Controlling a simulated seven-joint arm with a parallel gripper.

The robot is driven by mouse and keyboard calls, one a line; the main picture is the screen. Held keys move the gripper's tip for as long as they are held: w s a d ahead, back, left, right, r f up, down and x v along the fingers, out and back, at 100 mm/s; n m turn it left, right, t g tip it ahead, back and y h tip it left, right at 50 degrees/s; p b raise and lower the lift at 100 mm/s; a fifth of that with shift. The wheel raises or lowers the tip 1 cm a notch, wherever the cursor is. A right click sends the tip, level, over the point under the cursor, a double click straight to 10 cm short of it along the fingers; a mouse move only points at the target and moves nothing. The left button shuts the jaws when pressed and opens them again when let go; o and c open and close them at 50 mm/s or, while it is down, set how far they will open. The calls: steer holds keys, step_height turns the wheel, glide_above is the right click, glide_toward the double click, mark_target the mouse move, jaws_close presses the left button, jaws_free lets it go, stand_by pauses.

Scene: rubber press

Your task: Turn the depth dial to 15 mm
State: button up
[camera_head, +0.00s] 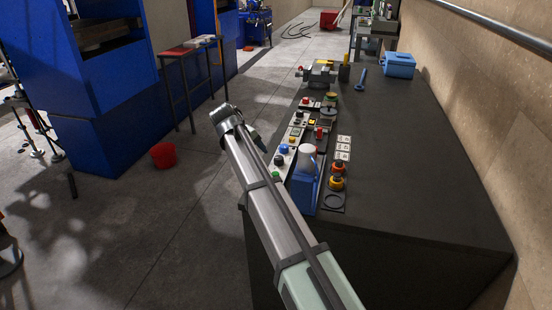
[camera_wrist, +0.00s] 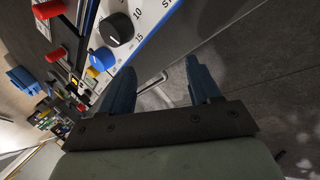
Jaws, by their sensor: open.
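In the wrist view a round black dial knob (camera_wrist: 115,29) sits on a white, blue-edged panel (camera_wrist: 146,44) at the upper left. The printed numbers 10 and 15 show beside it. A pale mark shows on the knob, but I cannot tell exactly which number it points to. My gripper (camera_wrist: 160,86) is open, its two blue fingers apart with nothing between them. The fingers are below and to the right of the knob, not touching it. In the head view my gripper (camera_head: 246,131) is near the bench's left edge, its fingers unclear. I cannot tell which knob there is the dial.
The dark bench (camera_head: 415,170) carries several small control panels along its left side. A blue and white bottle-like object (camera_head: 305,182) stands close to my arm. A red bucket (camera_head: 163,155) stands on the floor.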

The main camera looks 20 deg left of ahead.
mark_target(279, 158)
steer(key=s+d+m+t, duration=0.1)
steer(key=s+d+m+t+y, duration=0.1)
steer(key=s+d+m, duration=0.1)
steer(key=s+d+m+t, duration=0.2)
steer(key=shift+d+r, duration=0.25)
steer(key=shift+r, duration=0.1)
steer(key=s+d+r+m+t+y, duration=0.3)
steer(key=s+d+m+t+y, duration=0.1)
steer(key=s+m+t, duration=0.15)
steer(key=shift+g, duration=0.45)
steer(key=x, duration=1.3)
steer(key=shift+a, duration=0.15)
steer(key=shift+c, duration=0.2)
steer(key=c, duration=1)
steer(key=shift+s+n, duration=0.1)
steer(key=shift+n, duration=0.15)
steer(key=shift+n+y, duration=0.4)
